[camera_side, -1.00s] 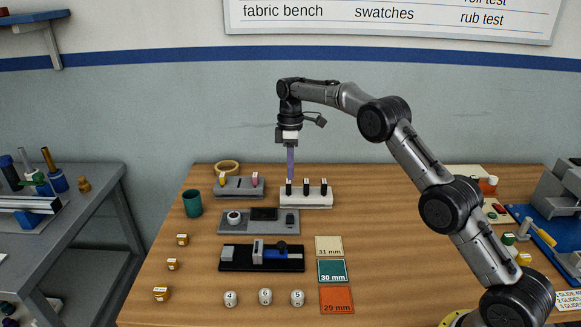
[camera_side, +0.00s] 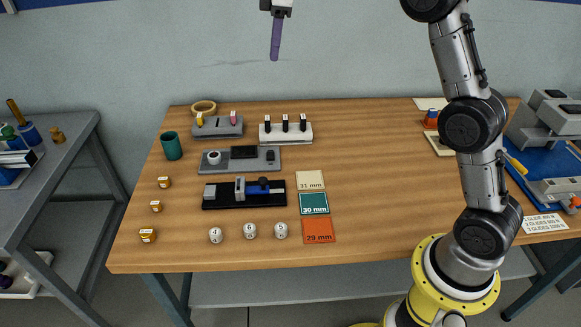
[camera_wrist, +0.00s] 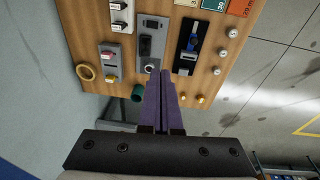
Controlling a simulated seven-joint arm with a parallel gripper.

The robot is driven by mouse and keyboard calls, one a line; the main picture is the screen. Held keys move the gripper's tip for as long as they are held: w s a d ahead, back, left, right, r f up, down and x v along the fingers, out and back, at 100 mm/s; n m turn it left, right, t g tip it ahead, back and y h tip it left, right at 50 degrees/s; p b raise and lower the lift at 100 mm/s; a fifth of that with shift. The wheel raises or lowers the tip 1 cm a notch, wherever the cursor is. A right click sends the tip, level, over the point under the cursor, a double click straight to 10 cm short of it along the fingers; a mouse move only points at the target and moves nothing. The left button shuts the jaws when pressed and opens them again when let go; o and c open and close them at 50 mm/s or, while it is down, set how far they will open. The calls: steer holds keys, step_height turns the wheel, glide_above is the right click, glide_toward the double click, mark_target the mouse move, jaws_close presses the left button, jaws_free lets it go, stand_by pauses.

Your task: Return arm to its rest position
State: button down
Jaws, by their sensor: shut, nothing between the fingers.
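My gripper (camera_side: 275,42) is at the top of the side view, raised well above the table against the wall. Its purple fingers point down and are shut with nothing between them. In the wrist view the shut fingers (camera_wrist: 163,100) stand over a lower view of the table, touching nothing. The upper part of my arm is cut off by the top of the side view.
On the wooden table (camera_side: 380,190) stand a white rack with black pegs (camera_side: 286,133), a grey rack (camera_side: 216,127), a grey fixture (camera_side: 240,160), a black fixture (camera_side: 244,194), a green cup (camera_side: 171,147), a tape ring (camera_side: 203,107), colour cards (camera_side: 314,203) and white numbered pieces (camera_side: 250,231). The table's middle right is clear.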

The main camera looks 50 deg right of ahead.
steer(key=s+a+r+m+t, duration=0.1)
steer(key=s+a+r, duration=0.15)
steer(key=s, duration=0.85)
steer(key=s+a+r+m+t, duration=0.15)
steer(key=s+r, duration=0.25)
steer(key=s, duration=0.7)
steer(key=s+f+m, duration=0.6)
steer(key=s+f, duration=0.8)
steer(key=f, duration=0.1)
steer(key=w+r+n, duration=0.4)
steer(key=w+r, duration=0.4)
steer(key=r, duration=0.4)
steer(key=n+g, duration=0.4)
steer(key=n, duration=0.1)
glide_above(270, 158)
step_height(270, 158, down, 13)
steer(key=shift+m+g, duration=0.45)
steer(key=shift+g, duration=0.2)
steer(key=f, duration=2.2)
steer(key=shift+w+d+f, duration=0.1)
steer(key=shift+d+f, duration=0.05)
steer(key=shift+d, duration=0.05)
